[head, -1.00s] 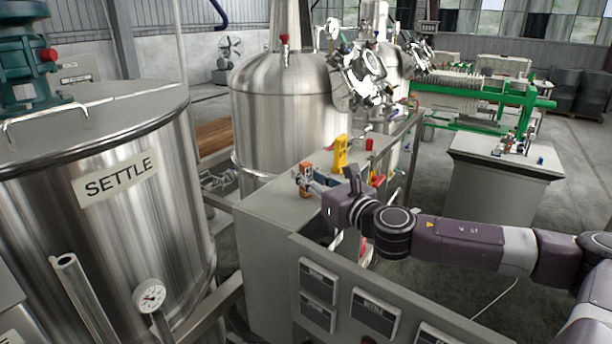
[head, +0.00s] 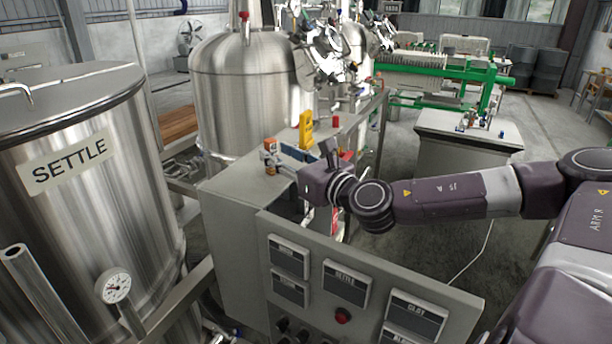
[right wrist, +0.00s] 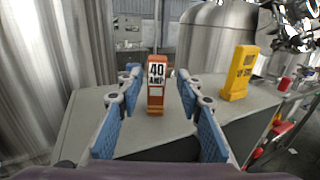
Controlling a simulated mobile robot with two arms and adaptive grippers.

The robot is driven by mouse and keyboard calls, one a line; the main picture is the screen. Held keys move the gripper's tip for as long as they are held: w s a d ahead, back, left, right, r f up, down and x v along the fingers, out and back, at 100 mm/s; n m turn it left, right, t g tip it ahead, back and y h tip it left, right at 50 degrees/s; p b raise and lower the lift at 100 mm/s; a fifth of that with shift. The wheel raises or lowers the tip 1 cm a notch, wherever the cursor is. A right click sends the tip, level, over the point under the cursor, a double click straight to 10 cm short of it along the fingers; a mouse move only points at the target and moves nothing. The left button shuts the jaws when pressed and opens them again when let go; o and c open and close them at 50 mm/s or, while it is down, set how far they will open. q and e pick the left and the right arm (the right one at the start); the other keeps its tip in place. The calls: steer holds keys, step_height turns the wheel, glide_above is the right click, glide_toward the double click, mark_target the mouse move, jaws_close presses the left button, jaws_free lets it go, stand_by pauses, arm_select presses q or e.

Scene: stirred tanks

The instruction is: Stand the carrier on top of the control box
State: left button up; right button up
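The carrier is an orange block with a white "40 AMP" label (right wrist: 156,88). In the head view the carrier (head: 269,156) shows small at the left edge of the control box's top (head: 232,187). My right gripper (right wrist: 157,82) is open, its blue-padded fingers on either side of the carrier with a visible gap at each side. In the head view the right gripper (head: 287,160) reaches in from the right. My left gripper is in neither current view.
A yellow lettered block (head: 306,130) stands on the box top behind the carrier, with a red item (head: 336,121) beyond it. The SETTLE tank (head: 80,190) is at left, another steel tank (head: 240,90) behind. A labelled panel (head: 345,290) fronts the box.

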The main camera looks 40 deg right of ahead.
steer(key=shift+s+a+b, duration=0.35)
steer(key=shift+s, duration=0.3)
steer(key=s+b, duration=0.3)
steer(key=s, duration=0.5)
steer(key=shift+d, duration=0.15)
